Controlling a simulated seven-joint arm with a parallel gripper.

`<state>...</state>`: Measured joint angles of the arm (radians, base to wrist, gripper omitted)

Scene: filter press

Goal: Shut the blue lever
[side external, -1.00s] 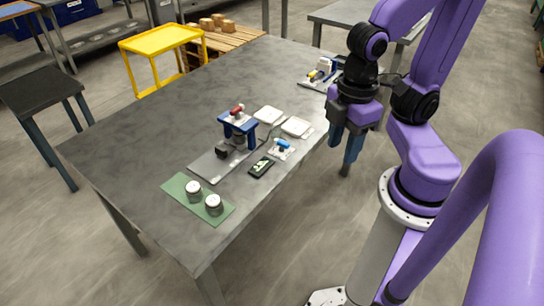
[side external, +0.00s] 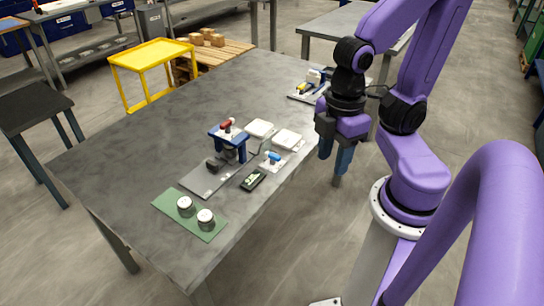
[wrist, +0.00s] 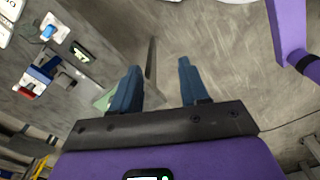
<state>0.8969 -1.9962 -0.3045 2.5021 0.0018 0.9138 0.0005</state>
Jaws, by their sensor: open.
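The blue lever (side external: 273,156) is a small blue handle on a white fitting, near the table's right edge. It also shows at the upper left of the wrist view (wrist: 48,31). My gripper (side external: 334,152) hangs pointing down, off the table's right edge and to the right of the lever, apart from it. In the wrist view its two blue fingers (wrist: 160,68) stand apart with nothing between them. The press (side external: 228,142), a blue frame with a red handle on top, stands left of the lever on a grey plate.
Two white trays (side external: 286,140) lie behind the lever. A dark device with a lit screen (side external: 253,180) lies in front of it. A green mat (side external: 188,220) carries two round metal-topped pieces. A yellow-handled fixture (side external: 305,87) is at the back right. The table's left part is clear.

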